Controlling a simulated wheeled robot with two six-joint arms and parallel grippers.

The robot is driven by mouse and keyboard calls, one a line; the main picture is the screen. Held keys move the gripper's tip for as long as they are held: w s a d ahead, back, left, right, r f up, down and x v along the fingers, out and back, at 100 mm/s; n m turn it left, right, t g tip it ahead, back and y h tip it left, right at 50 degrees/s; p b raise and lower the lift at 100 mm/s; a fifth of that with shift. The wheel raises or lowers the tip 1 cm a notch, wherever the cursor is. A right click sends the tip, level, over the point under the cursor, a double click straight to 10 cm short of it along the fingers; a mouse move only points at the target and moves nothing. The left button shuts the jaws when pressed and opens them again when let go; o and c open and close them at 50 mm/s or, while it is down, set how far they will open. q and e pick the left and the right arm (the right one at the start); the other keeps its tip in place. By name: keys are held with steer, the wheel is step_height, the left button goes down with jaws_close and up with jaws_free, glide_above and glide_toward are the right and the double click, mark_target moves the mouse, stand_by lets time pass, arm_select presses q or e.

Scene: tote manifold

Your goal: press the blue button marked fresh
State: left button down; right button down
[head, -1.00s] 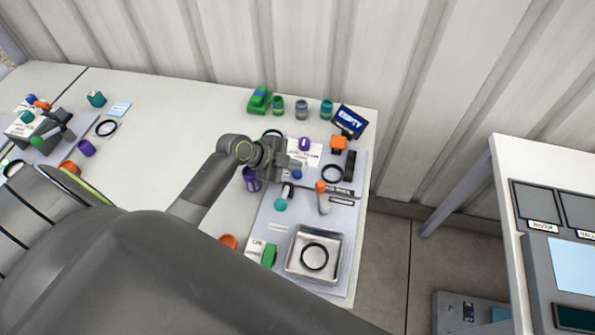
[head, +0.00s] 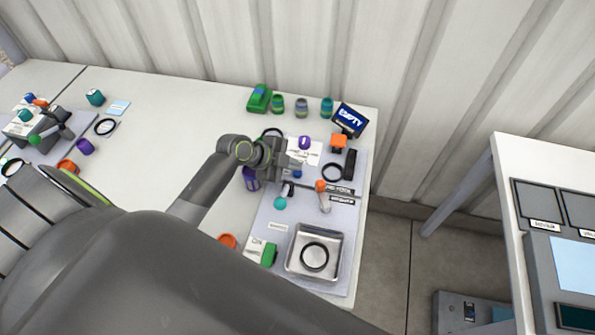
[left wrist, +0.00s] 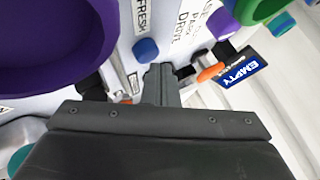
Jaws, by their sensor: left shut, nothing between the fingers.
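The blue button (left wrist: 146,50) shows in the left wrist view beside a white label reading FRESH (left wrist: 140,15). In the head view the blue button (head: 297,174) is small, just below the fingers. My left gripper (left wrist: 160,70) is shut and empty, with its fingertips close beside the button's lower right in the wrist view. It also shows in the head view (head: 297,164), over the panel. I cannot tell whether the tips touch the button. My right gripper is not in view.
A purple cylinder (left wrist: 50,40) looms close at left in the wrist view. An orange-collared fitting (left wrist: 210,72) and an EMPTY sign (left wrist: 243,70) lie to the right. A metal tray (head: 314,272) holding a black ring sits at the panel's front. Several jars stand behind.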

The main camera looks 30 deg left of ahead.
mark_target(293, 173)
arm_select(q)
steer(key=shift+f+b, duration=0.45)
steer(key=shift+f, duration=0.1)
stand_by(0.7)
steer(key=shift+r, duration=0.1)
steer(key=shift+r+p, duration=0.65)
steer(key=shift+r, duration=0.15)
step_height(293, 173, up, 5)
steer(key=p, duration=0.4)
steer(key=shift+r, duration=0.1)
stand_by(0.4)
steer(key=shift+s, duration=0.1)
stand_by(0.4)
